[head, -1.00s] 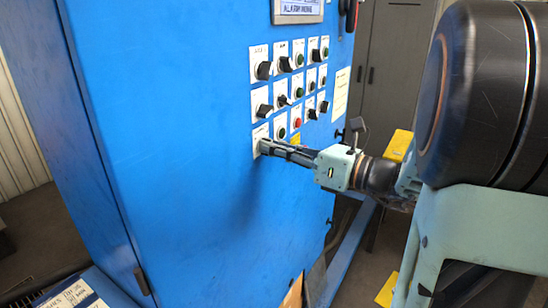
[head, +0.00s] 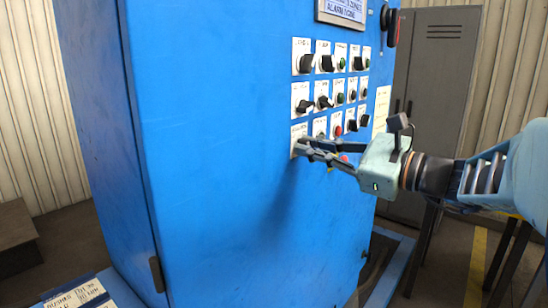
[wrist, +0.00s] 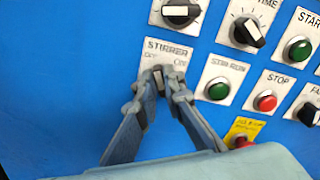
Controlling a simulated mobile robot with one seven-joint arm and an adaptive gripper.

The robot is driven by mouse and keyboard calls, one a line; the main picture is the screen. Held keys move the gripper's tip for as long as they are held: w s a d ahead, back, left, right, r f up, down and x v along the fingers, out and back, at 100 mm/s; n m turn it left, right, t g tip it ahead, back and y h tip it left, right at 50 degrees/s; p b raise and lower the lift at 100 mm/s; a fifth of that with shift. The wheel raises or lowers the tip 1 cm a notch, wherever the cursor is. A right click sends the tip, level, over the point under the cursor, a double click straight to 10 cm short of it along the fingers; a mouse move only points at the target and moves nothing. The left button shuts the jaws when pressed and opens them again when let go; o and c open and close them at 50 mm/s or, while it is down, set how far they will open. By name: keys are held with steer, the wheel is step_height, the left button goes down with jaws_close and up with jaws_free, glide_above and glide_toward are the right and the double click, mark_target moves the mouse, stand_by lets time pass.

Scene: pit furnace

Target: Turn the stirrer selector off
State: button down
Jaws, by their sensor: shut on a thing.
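The stirrer selector (wrist: 157,78) is a dark knob on a white plate (wrist: 167,50) marked STIRRER, with OFF at left and ON at right. My gripper (wrist: 160,86) is shut on this knob, one finger on each side, in the wrist view. The fingers hide most of the knob, so its pointing direction is hard to tell. In the head view my gripper (head: 302,148) reaches from the right to the lower-left plate (head: 298,130) of the panel, and the knob is hidden there.
The blue cabinet (head: 220,200) carries rows of knobs and buttons. Close to the selector are a green STIR-RUN button (wrist: 218,88), a red STOP button (wrist: 265,100) and a yellow-plated red button (wrist: 243,141). A grey locker (head: 438,80) stands behind at right.

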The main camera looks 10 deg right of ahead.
stand_by(0.4)
steer(key=c, duration=2)
jaws_free()
steer(key=shift+c, duration=0.2)
steer(key=shift+r+p, duration=0.1)
steer(key=shift+p, duration=0.2)
